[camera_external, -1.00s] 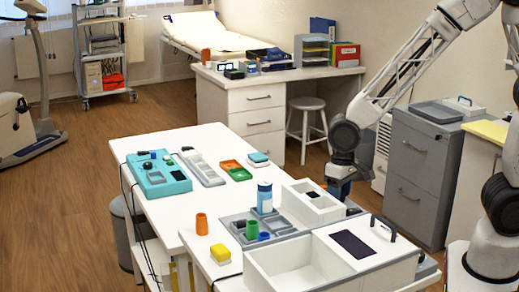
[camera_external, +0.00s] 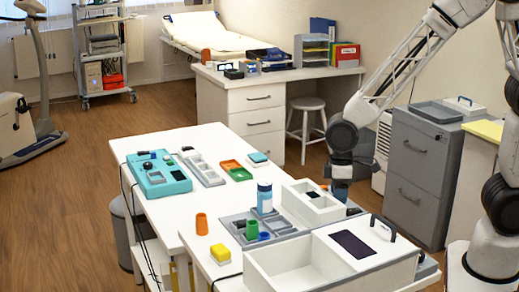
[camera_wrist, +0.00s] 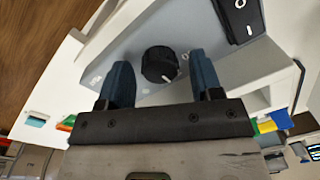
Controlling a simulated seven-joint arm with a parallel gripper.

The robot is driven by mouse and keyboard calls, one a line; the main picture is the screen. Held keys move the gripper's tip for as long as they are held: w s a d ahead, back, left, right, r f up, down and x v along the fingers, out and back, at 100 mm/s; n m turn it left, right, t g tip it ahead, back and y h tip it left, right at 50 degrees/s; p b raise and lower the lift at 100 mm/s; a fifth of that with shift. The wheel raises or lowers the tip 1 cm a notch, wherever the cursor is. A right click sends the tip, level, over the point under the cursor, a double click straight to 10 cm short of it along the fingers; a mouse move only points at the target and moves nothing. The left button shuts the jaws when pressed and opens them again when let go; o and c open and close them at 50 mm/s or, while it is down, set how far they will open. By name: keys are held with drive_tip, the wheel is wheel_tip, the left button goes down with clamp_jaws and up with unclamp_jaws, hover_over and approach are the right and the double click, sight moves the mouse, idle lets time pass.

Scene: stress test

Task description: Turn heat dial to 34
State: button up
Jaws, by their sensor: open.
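A black round dial (camera_wrist: 160,64) with a white mark sits on a grey panel (camera_wrist: 95,50) in the wrist view. Faint white markings lie around it, too small to read. My gripper (camera_wrist: 159,61) is open, with one blue finger on each side of the dial and a visible gap to each. I cannot tell how deep the fingertips are relative to the dial. In the external view my gripper (camera_external: 339,188) is low behind the white compartment box (camera_external: 297,200), and the dial is hidden there.
A black rocker switch (camera_wrist: 238,18) is beside the dial on the panel. In the external view a large white box (camera_external: 268,273) with a dark screen (camera_external: 354,244) and a black handle (camera_external: 384,226) stands at the front of the table. A blue-labelled bottle (camera_external: 265,197) stands left of my gripper.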

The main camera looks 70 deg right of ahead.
drive_tip(key=shift+r+n, duration=0.1)
drive_tip(key=shift+n, duration=0.9)
wheel_tip(320, 180, up, 8)
drive_tip(key=shift+w+d+f, duration=0.1)
drive_tip(key=shift+d+f, duration=0.05)
drive_tip(key=shift+f, duration=0.1)
drive_tip(key=s+d+r+m+t, duration=0.1)
drive_tip(key=s+d+r, duration=0.2)
drive_tip(key=s, duration=0.4)
drive_tip(key=s+d+r+m+t, duration=0.1)
drive_tip(key=s+d+r+m, duration=0.1)
drive_tip(key=s+r, duration=0.3)
drive_tip(key=s+d+r+m, duration=0.2)
drive_tip(key=s+d+r, duration=0.2)
drive_tip(key=s, duration=0.5)
drive_tip(key=shift+s+d+t+h, duration=0.25)
drive_tip(key=shift+t+h, duration=0.05)
drive_tip(key=shift+t, duration=0.1)
drive_tip(key=shift+r, duration=0.1)
